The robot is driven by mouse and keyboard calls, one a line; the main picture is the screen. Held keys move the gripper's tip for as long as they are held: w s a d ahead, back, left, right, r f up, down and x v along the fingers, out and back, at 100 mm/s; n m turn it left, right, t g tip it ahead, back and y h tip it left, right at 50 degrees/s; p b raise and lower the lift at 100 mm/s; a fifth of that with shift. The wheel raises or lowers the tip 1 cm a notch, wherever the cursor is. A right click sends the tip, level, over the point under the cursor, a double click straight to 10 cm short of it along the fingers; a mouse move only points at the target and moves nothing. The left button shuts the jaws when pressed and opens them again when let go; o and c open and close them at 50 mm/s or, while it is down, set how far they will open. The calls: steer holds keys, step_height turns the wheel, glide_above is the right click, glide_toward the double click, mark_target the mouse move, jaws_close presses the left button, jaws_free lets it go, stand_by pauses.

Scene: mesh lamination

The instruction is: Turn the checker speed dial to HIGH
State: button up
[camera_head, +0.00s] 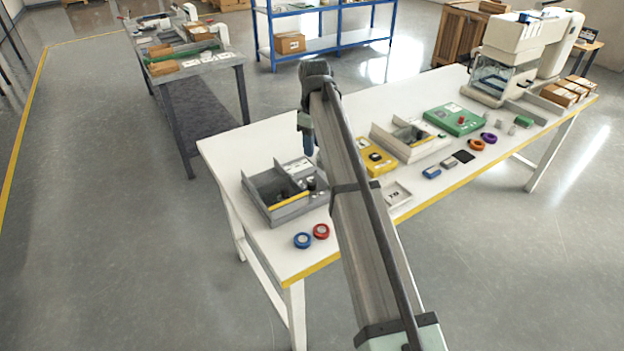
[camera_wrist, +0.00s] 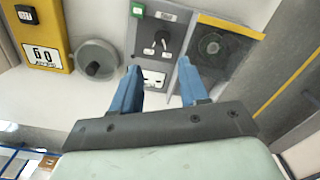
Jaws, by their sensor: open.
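A grey-green panel in the wrist view carries a small black dial knob (camera_wrist: 160,38) with marks around it and a label above. The lettering is too small to read, so I cannot tell its setting or be sure it is the checker's speed dial. My gripper (camera_wrist: 160,72) is open and empty, its two blue fingers apart on either side of the panel's lower part, short of the knob in the picture. In the head view my gripper (camera_head: 308,143) hangs above the table behind the grey tray; my arm hides part of the table.
The grey tray (camera_head: 262,200) and blue and red rolls (camera_head: 303,240) are near the table's front.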

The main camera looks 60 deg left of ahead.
mark_target(312, 182)
steer(key=f, duration=1.3)
steer(key=shift+s+a+f, duration=0.15)
steer(key=shift+s+f, duration=0.1)
steer(key=shift+c, duration=0.3)
steer(key=c, duration=0.7)
